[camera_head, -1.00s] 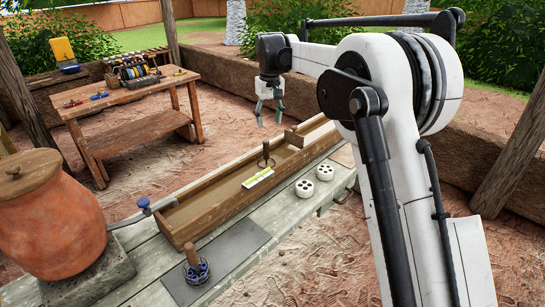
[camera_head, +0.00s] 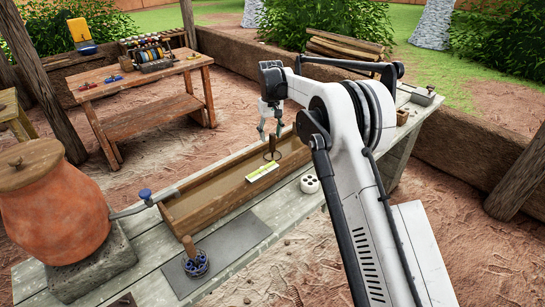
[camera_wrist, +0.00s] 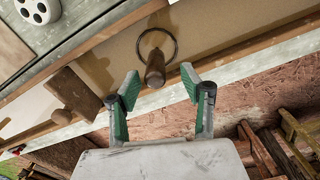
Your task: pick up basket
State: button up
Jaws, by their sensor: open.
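No plainly woven basket shows. A thin dark ring with an upright wooden handle (camera_head: 272,145) stands in the long wooden trough (camera_head: 205,205). A small dark holder of blue-ended pieces with a wooden post (camera_head: 196,262) stands on a grey mat; I cannot tell which one is the basket. My gripper (camera_head: 270,133) is open, pointing down just above the ringed handle. In the wrist view, the handle (camera_wrist: 155,68) lies between and slightly beyond my spread fingertips (camera_wrist: 158,82). Nothing is held.
A clay jar (camera_head: 55,210) stands left. A wooden block with a knob (camera_wrist: 72,93) is left of my fingers. A tool table (camera_head: 140,85) stands behind.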

aim_at(272, 147)
jog(key=shift+d+f+p, duration=0.15)
jog(key=shift+f+p, duration=0.1)
jog(key=shift+f, duration=1.4)
jog(key=shift+d+f+p, duration=0.15)
jog(key=shift+f+p, duration=0.05)
jog(key=shift+f, duration=1.4)
grip_shut()
